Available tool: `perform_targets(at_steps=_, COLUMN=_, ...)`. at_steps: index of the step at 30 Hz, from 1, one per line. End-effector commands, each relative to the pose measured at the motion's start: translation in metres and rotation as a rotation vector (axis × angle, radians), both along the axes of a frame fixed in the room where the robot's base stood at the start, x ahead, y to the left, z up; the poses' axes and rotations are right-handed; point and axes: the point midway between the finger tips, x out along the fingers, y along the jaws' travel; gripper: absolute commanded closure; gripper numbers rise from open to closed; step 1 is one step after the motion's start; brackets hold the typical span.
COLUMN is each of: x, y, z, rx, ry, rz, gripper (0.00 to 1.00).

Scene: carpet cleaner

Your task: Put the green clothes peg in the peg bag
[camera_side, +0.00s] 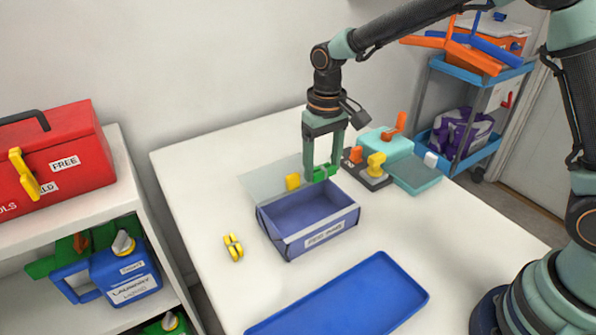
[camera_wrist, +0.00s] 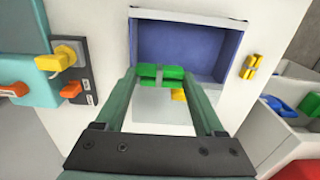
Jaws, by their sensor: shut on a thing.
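The green clothes peg (camera_side: 322,173) is held between the fingertips of my gripper (camera_side: 321,174). In the wrist view the green peg (camera_wrist: 160,76) lies across between the two fingers of my gripper (camera_wrist: 159,80), which is shut on it. The peg bag (camera_side: 306,216) is a blue-purple open box with a white label on its front and a clear lid folded back. My gripper is above the far edge of the bag, near the lid. In the wrist view the bag's opening (camera_wrist: 190,45) is just beyond the peg and looks empty.
A yellow peg (camera_side: 233,247) lies left of the bag; another yellow piece (camera_side: 292,182) shows by the clear lid. A blue tray (camera_side: 345,297) lies in front. A teal device (camera_side: 388,145) with yellow and orange knobs stands right. A red toolbox (camera_side: 55,157) sits on the left shelf.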

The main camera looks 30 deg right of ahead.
Motion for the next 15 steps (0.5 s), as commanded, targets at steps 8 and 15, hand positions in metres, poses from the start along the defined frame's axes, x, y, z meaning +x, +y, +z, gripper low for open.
perform_targets(at_steps=8, x=-0.001, y=0.000, z=-0.034, rx=-0.001, ry=0.004, rz=0.000, gripper=0.81)
perform_targets(at_steps=15, x=-0.001, y=0.000, z=-0.066, rx=-0.001, ry=0.004, rz=0.000, gripper=0.81)
